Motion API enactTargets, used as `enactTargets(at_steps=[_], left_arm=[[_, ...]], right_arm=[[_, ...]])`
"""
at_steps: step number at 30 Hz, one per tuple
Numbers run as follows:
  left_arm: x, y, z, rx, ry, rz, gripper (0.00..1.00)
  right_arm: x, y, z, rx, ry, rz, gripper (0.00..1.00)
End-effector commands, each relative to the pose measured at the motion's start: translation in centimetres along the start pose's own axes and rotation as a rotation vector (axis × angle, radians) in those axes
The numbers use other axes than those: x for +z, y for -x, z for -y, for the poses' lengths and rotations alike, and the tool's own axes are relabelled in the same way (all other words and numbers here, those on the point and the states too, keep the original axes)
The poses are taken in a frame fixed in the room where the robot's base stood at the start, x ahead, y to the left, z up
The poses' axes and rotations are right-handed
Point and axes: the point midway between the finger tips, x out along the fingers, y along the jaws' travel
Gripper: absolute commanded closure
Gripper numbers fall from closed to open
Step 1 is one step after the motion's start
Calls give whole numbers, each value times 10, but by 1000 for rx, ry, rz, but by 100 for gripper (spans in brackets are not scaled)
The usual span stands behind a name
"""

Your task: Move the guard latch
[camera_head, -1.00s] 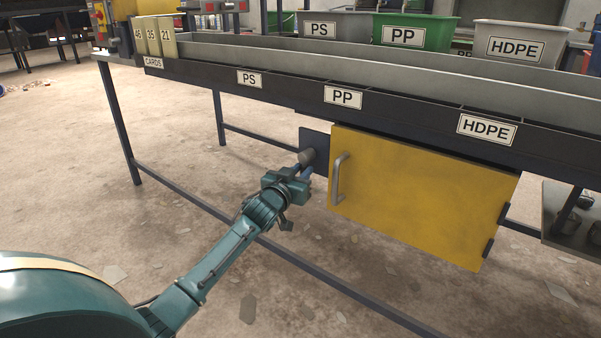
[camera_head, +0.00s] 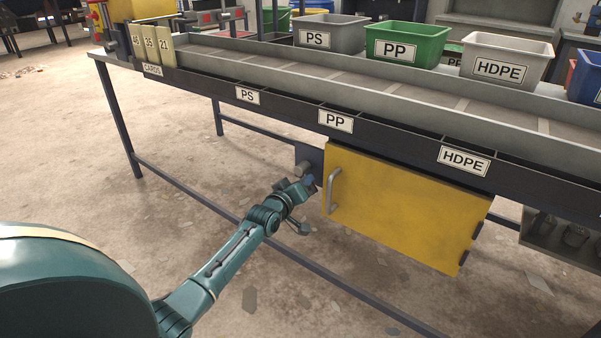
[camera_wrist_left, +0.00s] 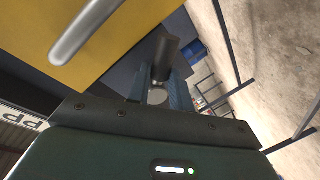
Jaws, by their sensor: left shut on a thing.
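The guard is a yellow door (camera_head: 400,208) under the sorting table, with a grey bar handle (camera_head: 333,190) near its left edge. The guard latch, a short dark grey cylinder (camera_head: 303,168), sits on a dark plate (camera_head: 312,154) left of the door. In the left wrist view the latch (camera_wrist_left: 164,55) rises between the blue fingers. My left gripper (camera_head: 307,182) is shut on the latch, just left of the door handle; it also shows in the left wrist view (camera_wrist_left: 166,92). The fingers hide part of the latch. The door looks closed. My right gripper is out of view.
The table's front rail (camera_head: 285,112) runs above the door, and a low crossbar (camera_head: 205,198) runs below. PS, PP (camera_head: 407,43) and HDPE bins stand behind the table. A grey shelf (camera_head: 562,238) is at the right. The floor to the left is open.

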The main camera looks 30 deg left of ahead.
Motion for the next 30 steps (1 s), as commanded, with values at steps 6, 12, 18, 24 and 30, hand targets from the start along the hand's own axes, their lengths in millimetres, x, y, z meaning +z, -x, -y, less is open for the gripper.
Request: enactTargets(at_steps=[6, 12, 18, 24, 30], left_arm=[[-3, 2, -8, 0, 204, 42, 100], [-4, 2, -12, 0, 389, 80, 100], [-7, 3, -15, 0, 564, 115, 100], [-10, 4, -19, 0, 705, 143, 100], [-12, 4, -20, 0, 803, 162, 100]], right_arm=[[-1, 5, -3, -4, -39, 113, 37], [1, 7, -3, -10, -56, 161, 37], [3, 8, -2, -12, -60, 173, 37], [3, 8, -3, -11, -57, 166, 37], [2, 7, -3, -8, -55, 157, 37]])
